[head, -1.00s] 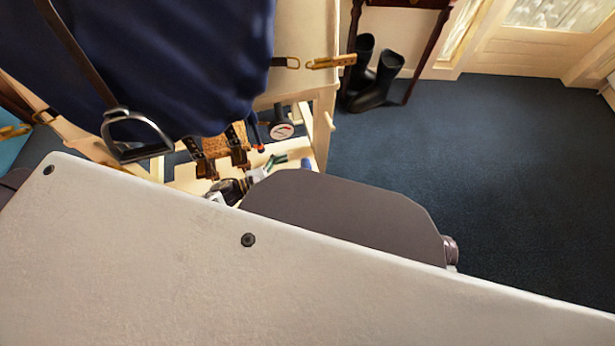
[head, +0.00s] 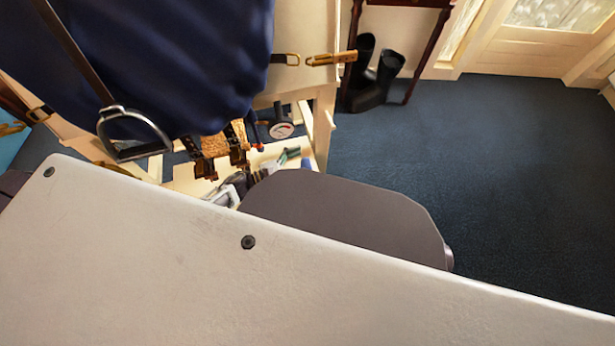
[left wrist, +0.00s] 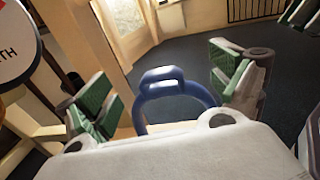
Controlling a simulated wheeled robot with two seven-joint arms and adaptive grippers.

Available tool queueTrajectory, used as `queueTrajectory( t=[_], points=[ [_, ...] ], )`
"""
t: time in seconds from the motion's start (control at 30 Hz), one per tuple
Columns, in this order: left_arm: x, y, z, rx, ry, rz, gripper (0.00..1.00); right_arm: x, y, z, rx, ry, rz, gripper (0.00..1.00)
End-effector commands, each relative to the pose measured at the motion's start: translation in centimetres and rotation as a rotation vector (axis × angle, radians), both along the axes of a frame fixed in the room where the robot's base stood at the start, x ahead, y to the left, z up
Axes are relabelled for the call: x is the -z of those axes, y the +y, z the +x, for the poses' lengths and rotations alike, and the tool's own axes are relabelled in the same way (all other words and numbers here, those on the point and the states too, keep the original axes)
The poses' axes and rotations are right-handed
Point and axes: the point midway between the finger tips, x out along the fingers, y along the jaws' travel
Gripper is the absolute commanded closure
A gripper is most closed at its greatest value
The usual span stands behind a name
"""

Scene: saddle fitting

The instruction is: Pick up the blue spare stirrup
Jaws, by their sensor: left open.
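The blue spare stirrup (left wrist: 178,92) stands upright in the left wrist view, its loop facing the camera. My left gripper (left wrist: 163,80) is open, with one green-padded finger on each side of the stirrup and visible gaps between. In the head view the left gripper (head: 260,175) shows only partly, low beside the wooden stand, behind my pale body panel. A small blue bit of the stirrup (head: 306,163) shows there. A green-padded piece at the top right corner of the left wrist view looks like part of my right gripper (left wrist: 304,14); its state is unclear.
A navy cloth (head: 170,60) covers the wooden stand (head: 325,110), with a metal stirrup (head: 133,138) hanging on a strap. A round dial (head: 281,130) and brown straps lie near the gripper. Black boots (head: 378,80) stand behind. The carpet at right is clear.

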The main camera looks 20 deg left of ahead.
Motion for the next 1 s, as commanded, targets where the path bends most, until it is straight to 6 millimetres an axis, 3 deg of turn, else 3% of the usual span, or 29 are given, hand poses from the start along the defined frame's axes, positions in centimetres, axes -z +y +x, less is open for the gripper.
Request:
queueTrajectory(
  t=[0.2,0.67,1.0],
  points=[
    [0.0,-1.1,0.9,0.0,0.0,0.0,0.07,1.7,0.1,-0.8,0.006,0.011,0.007,0.6],
    [0.0,-1.2,0.9,0.0,0.0,0.0,0.07,1.1,0.1,-0.3,0.006,-0.002,0.008,0.6],
    [0.0,-1.2,0.9,0.0,0.0,0.0,0.49,1.1,0.0,-0.3,0.006,-0.002,0.008,0.6]
  ],
)
